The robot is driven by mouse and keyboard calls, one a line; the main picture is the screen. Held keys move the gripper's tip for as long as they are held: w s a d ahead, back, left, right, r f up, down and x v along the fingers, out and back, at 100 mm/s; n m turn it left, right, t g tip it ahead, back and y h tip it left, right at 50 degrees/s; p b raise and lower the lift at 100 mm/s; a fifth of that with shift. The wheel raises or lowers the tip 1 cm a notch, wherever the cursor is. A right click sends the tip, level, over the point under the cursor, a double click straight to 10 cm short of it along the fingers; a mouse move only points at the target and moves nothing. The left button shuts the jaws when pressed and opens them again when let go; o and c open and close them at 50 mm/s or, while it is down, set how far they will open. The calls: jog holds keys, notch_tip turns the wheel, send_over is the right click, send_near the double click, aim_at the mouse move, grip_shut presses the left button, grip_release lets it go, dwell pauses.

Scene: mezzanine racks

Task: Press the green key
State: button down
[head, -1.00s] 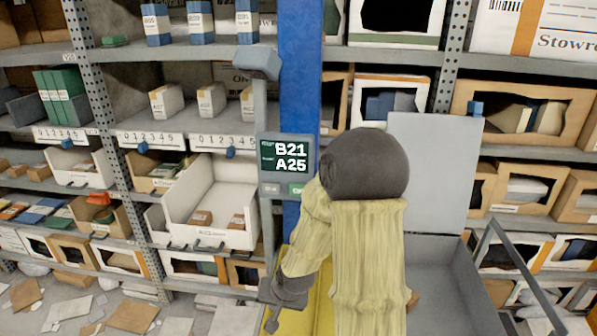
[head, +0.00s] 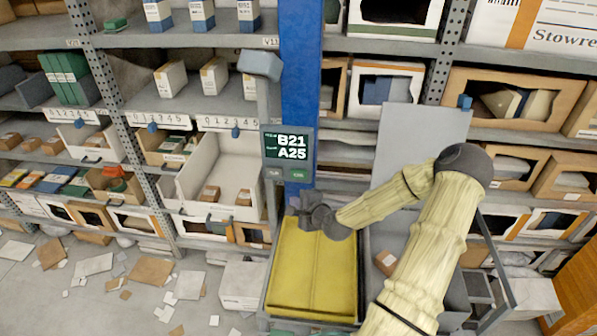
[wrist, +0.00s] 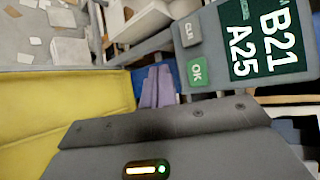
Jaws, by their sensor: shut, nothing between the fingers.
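The green key (wrist: 197,72), marked OK, is on the grey display panel (wrist: 213,18) in the wrist view. It also shows small at the lower right of the panel in the head view (head: 299,173). The panel's screen reads B21 and A25. My gripper (wrist: 158,72) is shut and empty; its two fingers lie together, left of the green key in the wrist view, with a gap in the picture between them. In the head view my gripper (head: 296,203) is just below the panel; its fingertips are hard to make out there.
A grey key (wrist: 188,31) marked CLR sits beside the green key. A yellow tray (head: 312,270) lies below my gripper, with a grey bin (head: 390,235) to its right. A blue post (head: 300,70) stands behind the panel. Racks of boxes fill the back.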

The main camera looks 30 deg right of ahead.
send_near(295, 177)
jog(key=shift+a+f+b+x, duration=0.1)
jog(key=shift+a+x, duration=0.05)
jog(key=shift+x, duration=0.7)
jog(key=shift+a+f+b+x, duration=0.1)
jog(key=shift+a+x, duration=0.1)
jog(key=shift+x, duration=0.65)
jog(key=shift+a+f+b+x, duration=0.1)
jog(key=shift+a+x, duration=0.05)
jog(key=shift+x, duration=0.65)
dwell(0.3)
jog(key=shift+w+d, duration=0.2)
jog(key=shift+d, duration=0.05)
jog(key=shift+w+d, duration=0.25)
jog(key=shift+w, duration=0.15)
dwell(1.1)
jog(key=shift+s+a, duration=0.1)
jog(key=shift+s, duration=0.05)
jog(key=shift+s+a, duration=0.4)
jog(key=shift+s, duration=0.2)
jog(key=shift+s+a, duration=0.7)
jog(key=shift+s, duration=0.35)
jog(key=shift+s+a, duration=0.7)
jog(key=shift+s, duration=0.35)
